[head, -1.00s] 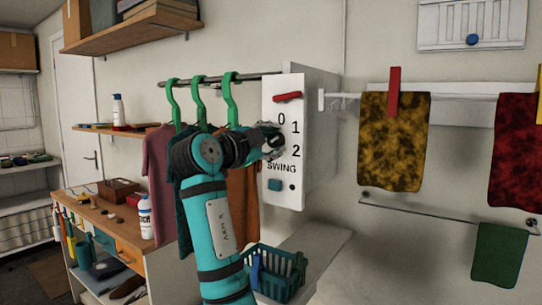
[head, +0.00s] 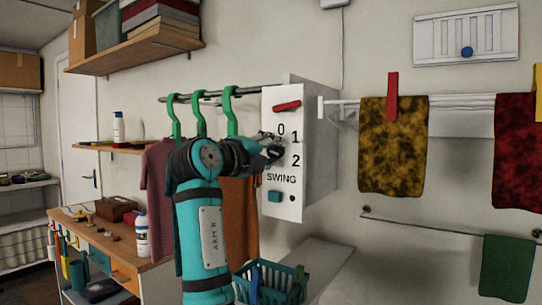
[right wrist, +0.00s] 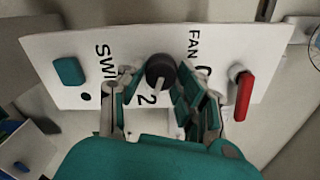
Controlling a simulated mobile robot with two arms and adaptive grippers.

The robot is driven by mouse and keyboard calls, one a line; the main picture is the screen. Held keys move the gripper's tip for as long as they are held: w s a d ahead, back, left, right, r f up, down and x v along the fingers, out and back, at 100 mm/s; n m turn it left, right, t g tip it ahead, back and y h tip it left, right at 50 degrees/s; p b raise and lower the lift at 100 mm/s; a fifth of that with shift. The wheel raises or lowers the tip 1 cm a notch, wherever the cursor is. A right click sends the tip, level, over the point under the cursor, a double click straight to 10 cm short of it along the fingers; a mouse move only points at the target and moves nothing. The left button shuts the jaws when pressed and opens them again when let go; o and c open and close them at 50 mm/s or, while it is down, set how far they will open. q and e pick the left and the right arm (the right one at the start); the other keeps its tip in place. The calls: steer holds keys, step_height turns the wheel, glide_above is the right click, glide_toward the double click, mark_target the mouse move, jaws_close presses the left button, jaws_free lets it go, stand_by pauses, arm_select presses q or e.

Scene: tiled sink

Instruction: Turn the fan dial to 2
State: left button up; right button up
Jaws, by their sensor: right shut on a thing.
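The white control box (head: 320,170) is on the wall, with 0, 1, 2 and SWING on its face. In the right wrist view, the dark round fan dial (right wrist: 160,68) sits between my fingers, with a pale pointer at its lower edge towards the 2 (right wrist: 152,98). My right gripper (head: 273,151) is at the box face and shut on the dial, with one finger on each side. The dial is mostly hidden by the gripper in the head view. The fingers cover part of the lettering in the wrist view. My left gripper is not in view.
The panel also has a red lever (head: 287,106) above the numbers and a teal button (head: 275,197) below. Green hangers (head: 231,110) with clothes hang left of it. A teal basket (head: 285,278) stands below. Towels (head: 392,150) hang to the right.

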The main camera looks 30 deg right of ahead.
steer(key=shift+f+m, duration=0.15)
steer(key=shift+m, duration=0.85)
steer(key=o, duration=1.1)
steer(key=v, duration=1.2)
